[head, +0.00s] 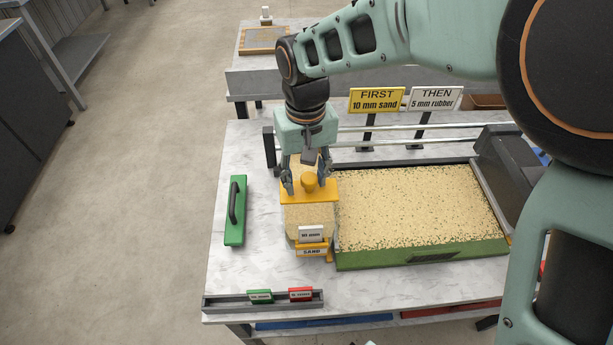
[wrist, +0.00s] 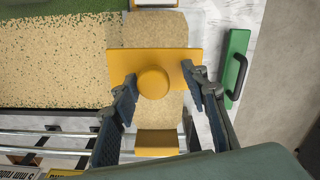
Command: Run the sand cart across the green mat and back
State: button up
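The sand cart (head: 309,192) has a yellow top plate with a round knob and a front label reading SAND. It sits at the left end of the green mat (head: 420,253), with sand visible in its open parts. Sand with green specks covers most of the mat; green shows along its front edge. In the wrist view, the cart's yellow plate (wrist: 118,39) and knob (wrist: 153,82) are beneath my gripper (wrist: 159,83). My gripper (head: 307,183) is open, its fingers on either side of the knob, with a clear gap at least on one side.
A green float with a black handle (head: 235,210) lies left of the cart. Behind the mat are rails and two signs, FIRST 10 mm sand (head: 376,100) and THEN 5 mm rubber (head: 435,98). A front rack holds a green tag (head: 260,296) and a red tag (head: 301,294).

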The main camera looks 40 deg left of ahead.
jog(key=shift+r, duration=0.1)
notch_tip(320, 180, up, 12)
dwell(0.5)
